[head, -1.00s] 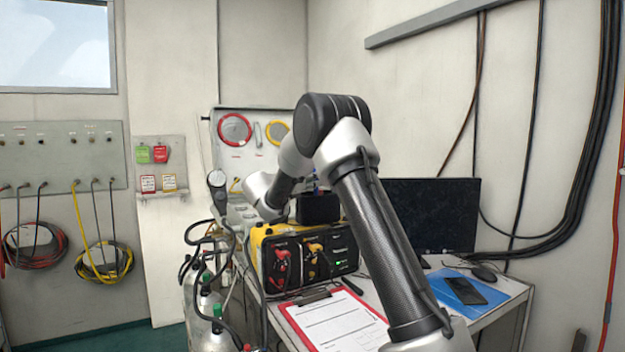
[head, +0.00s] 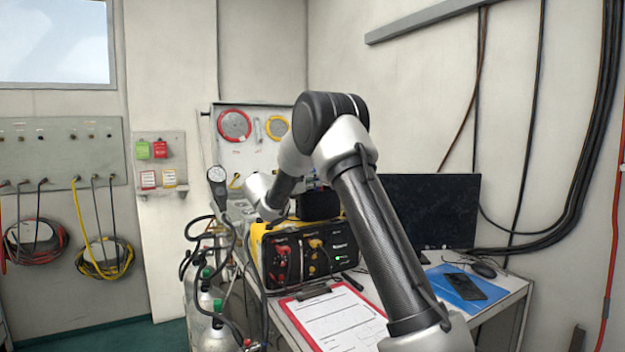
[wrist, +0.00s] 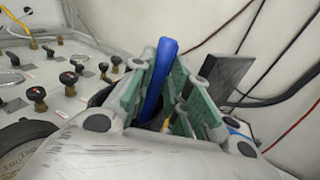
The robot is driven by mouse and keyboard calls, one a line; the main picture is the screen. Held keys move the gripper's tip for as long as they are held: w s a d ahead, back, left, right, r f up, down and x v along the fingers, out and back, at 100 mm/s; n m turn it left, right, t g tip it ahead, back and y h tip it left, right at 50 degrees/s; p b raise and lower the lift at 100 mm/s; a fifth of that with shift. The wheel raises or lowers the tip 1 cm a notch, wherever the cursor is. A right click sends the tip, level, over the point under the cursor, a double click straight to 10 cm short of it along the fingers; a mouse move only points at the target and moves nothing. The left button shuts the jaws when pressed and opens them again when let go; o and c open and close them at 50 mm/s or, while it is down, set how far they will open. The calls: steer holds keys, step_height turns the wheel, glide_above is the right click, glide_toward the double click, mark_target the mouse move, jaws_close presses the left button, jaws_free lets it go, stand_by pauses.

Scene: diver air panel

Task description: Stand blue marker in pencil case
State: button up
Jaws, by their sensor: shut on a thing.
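My gripper (wrist: 160,88) is shut on the blue marker (wrist: 157,72) in the wrist view. The marker stands nearly upright, tilted a little, between the green finger pads, and its lower end is hidden. A black case (head: 319,205), which looks like the pencil case, sits on top of the yellow-and-black panel box (head: 300,255) in the head view. A small bit of blue shows just above it. In the wrist view a dark rounded edge (wrist: 98,98) shows behind the left finger; I cannot tell whether the marker is inside the case.
A panel with several black knobs (wrist: 70,78) lies left of the gripper in the wrist view. On the desk are a red clipboard (head: 332,322), a monitor (head: 432,210) and a blue folder (head: 455,285). Gas cylinders (head: 212,330) stand left of the desk.

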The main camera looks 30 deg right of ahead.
stand_by(0.4)
steer(key=o, duration=0.9)
steer(key=shift+o, duration=0.2)
step_height(320, 180, up, 9)
stand_by(0.8)
steer(key=shift+s, duration=0.1)
stand_by(0.4)
